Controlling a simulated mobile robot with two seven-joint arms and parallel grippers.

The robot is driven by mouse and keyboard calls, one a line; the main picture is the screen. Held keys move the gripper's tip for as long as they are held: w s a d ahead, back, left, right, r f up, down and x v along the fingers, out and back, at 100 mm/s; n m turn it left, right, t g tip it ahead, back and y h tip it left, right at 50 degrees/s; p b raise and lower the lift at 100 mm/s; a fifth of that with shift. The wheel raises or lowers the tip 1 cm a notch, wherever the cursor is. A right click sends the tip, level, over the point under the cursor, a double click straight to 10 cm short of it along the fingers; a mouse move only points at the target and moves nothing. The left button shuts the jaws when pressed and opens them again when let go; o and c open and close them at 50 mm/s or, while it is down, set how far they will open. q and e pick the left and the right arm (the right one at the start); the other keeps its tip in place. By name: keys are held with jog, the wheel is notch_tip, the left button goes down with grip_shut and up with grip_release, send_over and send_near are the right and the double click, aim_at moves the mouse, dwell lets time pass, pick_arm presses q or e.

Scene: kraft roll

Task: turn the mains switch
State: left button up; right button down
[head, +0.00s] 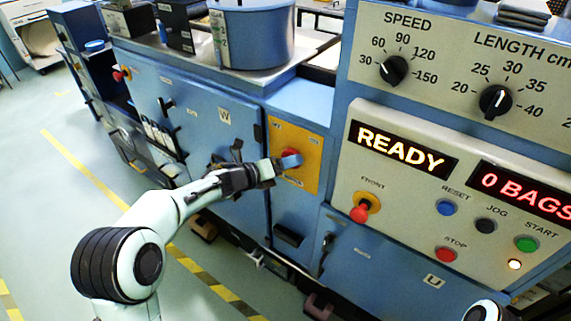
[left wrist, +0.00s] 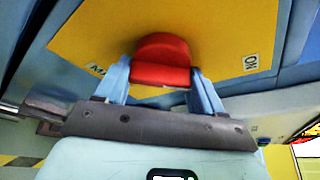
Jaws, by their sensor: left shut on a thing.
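The mains switch is a red knob (head: 291,153) on a yellow plate (head: 308,178) on the blue machine front, left of the control panel. My left gripper (head: 286,163) reaches it from the left and is shut on it. In the left wrist view the red knob (left wrist: 161,60) sits between the two blue fingers (left wrist: 161,82), with the yellow plate (left wrist: 95,40) behind. One plate label reads "ON", upside down in that view; another is partly hidden by a finger. The knob's exact angle is hard to tell. My right gripper is not in view.
The grey control panel (head: 400,120) stands right of the switch, with dials, a lit READY display (head: 403,149), a red FRONT knob (head: 360,212) and push buttons. A blue door (head: 190,120) lies to the left. The floor (head: 60,210) in front is clear, with striped tape.

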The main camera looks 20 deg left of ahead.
pick_arm(q)
jog(key=shift+n+h, duration=0.5)
jog(key=shift+n, duration=0.4)
jog(key=shift+f+n+t+h+b, duration=0.15)
jog(key=shift+n+t+h+b, duration=0.35)
jog(key=shift+n, duration=0.6)
jog(key=shift+n+h+b, duration=0.4)
jog(key=shift+n+b, duration=0.45)
jog(key=shift+n, duration=0.35)
jog(key=n+t+b, duration=0.1)
jog(key=n+b, duration=0.1)
jog(key=shift+f+n+h, duration=0.1)
jog(key=shift+n+h, duration=0.2)
jog(key=shift+h, duration=0.1)
jog(key=shift+n+b, duration=0.3)
jog(key=shift+n, duration=0.1)
jog(key=n+t+b, duration=0.1)
jog(key=n+b, duration=0.1)
jog(key=shift+n, duration=0.4)
jog(key=shift+n+t+b, duration=1.1)
jog(key=shift+n+b, duration=0.45)
jog(key=shift+n, duration=0.55)
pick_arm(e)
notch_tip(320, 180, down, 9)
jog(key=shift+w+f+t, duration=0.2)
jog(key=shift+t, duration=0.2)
